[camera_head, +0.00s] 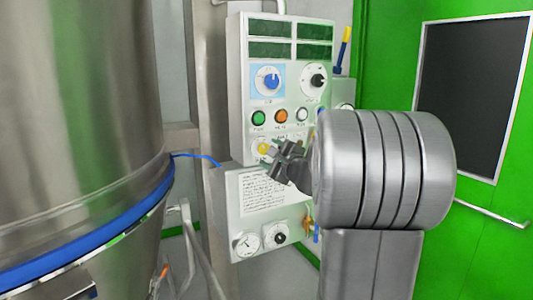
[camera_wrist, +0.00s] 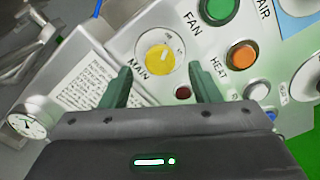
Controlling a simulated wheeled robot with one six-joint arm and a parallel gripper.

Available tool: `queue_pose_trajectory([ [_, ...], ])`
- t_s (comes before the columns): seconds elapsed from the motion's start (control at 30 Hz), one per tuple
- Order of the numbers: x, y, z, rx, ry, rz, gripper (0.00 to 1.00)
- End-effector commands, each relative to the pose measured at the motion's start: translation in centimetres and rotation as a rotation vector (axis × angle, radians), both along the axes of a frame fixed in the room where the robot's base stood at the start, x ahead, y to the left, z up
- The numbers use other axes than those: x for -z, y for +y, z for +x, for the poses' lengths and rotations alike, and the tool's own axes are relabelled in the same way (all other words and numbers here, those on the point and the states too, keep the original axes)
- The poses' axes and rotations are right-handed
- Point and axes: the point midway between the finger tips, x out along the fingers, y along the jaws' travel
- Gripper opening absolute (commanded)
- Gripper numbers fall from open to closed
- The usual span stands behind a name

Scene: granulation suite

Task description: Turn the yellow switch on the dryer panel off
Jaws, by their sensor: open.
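The dryer panel (camera_head: 239,90) is a pale upright box with displays, knobs and buttons. The yellow switch (camera_wrist: 160,61) is a round knob with a light pointer line, on a white dial marked MAIN. In the head view the yellow switch (camera_head: 264,148) is low on the panel, partly hidden by my gripper (camera_head: 272,161). In the wrist view my gripper (camera_wrist: 160,85) is open and empty. Its two fingers point at the panel, one to each side of the yellow switch and below it in the picture. I cannot tell whether they touch the panel.
A green button (camera_head: 258,118), an orange button (camera_head: 281,116) and a white button (camera_head: 302,115) sit just above the switch. A small dark red button (camera_wrist: 183,93) is close to the right finger. A large steel vessel (camera_head: 80,90) stands left; a green door (camera_head: 475,215) is right.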

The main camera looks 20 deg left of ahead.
Motion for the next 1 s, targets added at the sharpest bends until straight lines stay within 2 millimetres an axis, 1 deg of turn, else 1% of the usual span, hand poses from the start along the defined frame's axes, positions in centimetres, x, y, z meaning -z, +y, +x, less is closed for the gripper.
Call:
queue_pose_trajectory([
  [0.03,0.0,-1.1,-0.9,0.003,-0.002,0.0,0.56],
  [0.2,0.0,-3.9,-3.4,0.003,-0.002,0.0,0.56],
  [0.4,0.0,-6.3,-5.5,0.002,-0.002,0.0,0.56],
  [0.6,0.0,-7.2,-6.4,0.001,-0.001,0.001,0.56],
  [1.0,0.0,-7.0,-6.3,-0.001,0.0,0.0,0.56],
])
